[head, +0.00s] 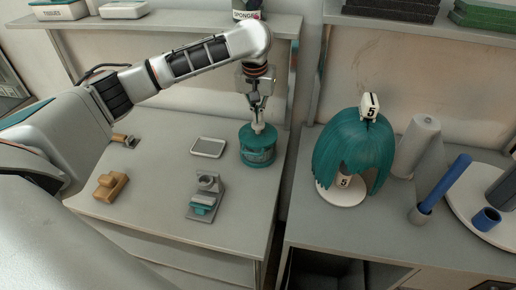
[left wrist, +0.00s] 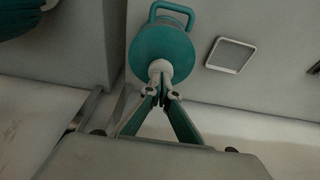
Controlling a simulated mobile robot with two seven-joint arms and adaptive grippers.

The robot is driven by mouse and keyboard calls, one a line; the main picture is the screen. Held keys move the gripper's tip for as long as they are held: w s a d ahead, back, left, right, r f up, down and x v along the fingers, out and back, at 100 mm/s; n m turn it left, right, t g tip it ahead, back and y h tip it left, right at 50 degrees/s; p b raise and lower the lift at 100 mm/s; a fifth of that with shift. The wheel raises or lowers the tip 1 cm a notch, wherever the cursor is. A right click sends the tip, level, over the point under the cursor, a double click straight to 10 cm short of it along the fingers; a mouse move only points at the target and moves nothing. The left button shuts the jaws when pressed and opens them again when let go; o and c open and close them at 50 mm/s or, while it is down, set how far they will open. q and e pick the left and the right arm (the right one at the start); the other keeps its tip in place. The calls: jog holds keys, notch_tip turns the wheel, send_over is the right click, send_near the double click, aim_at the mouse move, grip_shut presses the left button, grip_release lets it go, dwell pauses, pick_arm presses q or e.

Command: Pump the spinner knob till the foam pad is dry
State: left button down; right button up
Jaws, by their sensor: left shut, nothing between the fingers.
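The spinner (head: 257,152) is a teal drum with clear-looking sides near the right edge of the left table. Its pale knob (head: 258,128) stands up from the lid. The foam pad is not clearly visible. My right gripper is not in view.
A small grey tray (head: 208,148), a grey stand with a teal part (head: 206,197) and a wooden block (head: 111,186) lie on the left table. On the right table are a teal wig (head: 350,150), a paper roll (head: 418,145) and a blue rod (head: 446,182). A gap separates the tables.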

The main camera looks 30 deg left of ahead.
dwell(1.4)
pick_arm(q)
jog(key=shift+f, duration=1.35)
jog(key=shift+r, duration=1.4)
jog(key=shift+f, duration=0.1)
